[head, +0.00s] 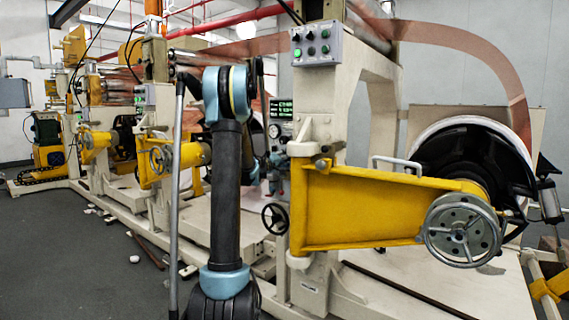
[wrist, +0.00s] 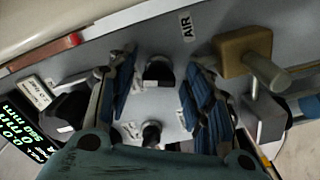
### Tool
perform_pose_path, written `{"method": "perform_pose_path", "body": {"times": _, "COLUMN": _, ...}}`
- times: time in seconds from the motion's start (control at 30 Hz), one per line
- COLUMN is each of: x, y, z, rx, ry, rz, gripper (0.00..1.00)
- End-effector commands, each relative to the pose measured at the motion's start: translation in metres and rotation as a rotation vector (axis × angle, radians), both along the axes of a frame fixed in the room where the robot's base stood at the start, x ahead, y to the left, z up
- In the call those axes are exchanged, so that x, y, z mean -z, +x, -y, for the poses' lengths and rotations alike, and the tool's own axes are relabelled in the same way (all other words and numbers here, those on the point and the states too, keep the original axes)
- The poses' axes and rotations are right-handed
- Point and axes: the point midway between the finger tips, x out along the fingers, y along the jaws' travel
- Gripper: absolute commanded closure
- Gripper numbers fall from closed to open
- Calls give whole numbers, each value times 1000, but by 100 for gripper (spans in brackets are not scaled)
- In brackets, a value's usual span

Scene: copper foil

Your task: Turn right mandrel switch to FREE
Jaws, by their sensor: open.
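In the wrist view my gripper (wrist: 158,98) is open, with one blue ridged finger on each side of a grey panel (wrist: 165,45). A black switch knob (wrist: 158,72) sits between the fingers, apart from both as far as I can see. A second black knob (wrist: 151,133) lies lower, near the gripper's teal body. The small labels by the knobs are too blurred to read, so I cannot tell which is the right mandrel switch or its setting. In the head view my arm hides most of the gripper and the small panel (head: 281,131).
A green display (wrist: 25,135) is at left. In the head view a yellow arm (head: 375,205) and handwheel (head: 462,229) stand right.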

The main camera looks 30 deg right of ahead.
Motion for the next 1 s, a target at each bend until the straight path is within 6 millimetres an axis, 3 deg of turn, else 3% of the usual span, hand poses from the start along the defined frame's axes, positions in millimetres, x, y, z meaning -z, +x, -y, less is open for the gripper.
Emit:
{"method": "perform_pose_path", "body": {"times": 0.33, "x": 0, "y": -4, "z": -11, "rx": -1, "ry": 0, "rz": 0, "gripper": 53}}
{"method": "perform_pose_path", "body": {"times": 0.7, "x": 1, "y": -28, "z": -74, "rx": -4, "ry": 0, "rz": 0, "gripper": 53}}
{"method": "perform_pose_path", "body": {"times": 1.0, "x": 2, "y": -42, "z": -107, "rx": -1, "ry": 0, "rz": -1, "gripper": 53}}
